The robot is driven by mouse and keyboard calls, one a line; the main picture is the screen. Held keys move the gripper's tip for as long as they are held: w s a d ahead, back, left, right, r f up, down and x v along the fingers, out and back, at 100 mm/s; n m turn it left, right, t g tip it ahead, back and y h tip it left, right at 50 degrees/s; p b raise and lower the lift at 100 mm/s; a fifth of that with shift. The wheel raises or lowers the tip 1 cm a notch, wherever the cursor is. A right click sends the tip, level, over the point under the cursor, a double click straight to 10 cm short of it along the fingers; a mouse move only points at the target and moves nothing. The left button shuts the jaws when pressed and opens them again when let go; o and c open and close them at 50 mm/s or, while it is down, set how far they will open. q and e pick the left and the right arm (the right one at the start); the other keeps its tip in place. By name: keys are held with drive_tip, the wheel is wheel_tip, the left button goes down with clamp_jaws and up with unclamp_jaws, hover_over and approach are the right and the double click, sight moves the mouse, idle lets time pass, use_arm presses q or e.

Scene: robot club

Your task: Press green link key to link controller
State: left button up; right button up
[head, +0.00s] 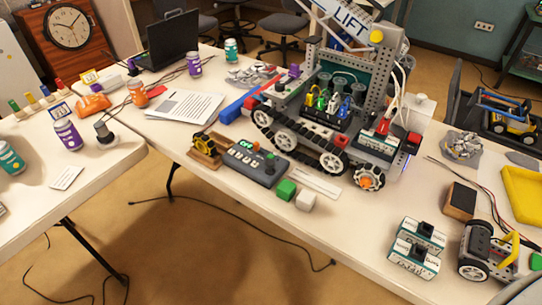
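A grey controller (253,162) lies on the long white table in the middle of the head view. It has a small lit display (247,145) and several small buttons and knobs on its top. The keys are too small to tell clearly which is the green link key. Neither of my grippers is in view.
A large wheeled robot (330,110) with a LIFT sign stands close behind the controller. A small yellow-wheeled device (204,149) on a wooden base is at its left. Battery-like boxes (413,248) and a small wheeled robot (488,249) stand at the right. The table front left of the controller is clear.

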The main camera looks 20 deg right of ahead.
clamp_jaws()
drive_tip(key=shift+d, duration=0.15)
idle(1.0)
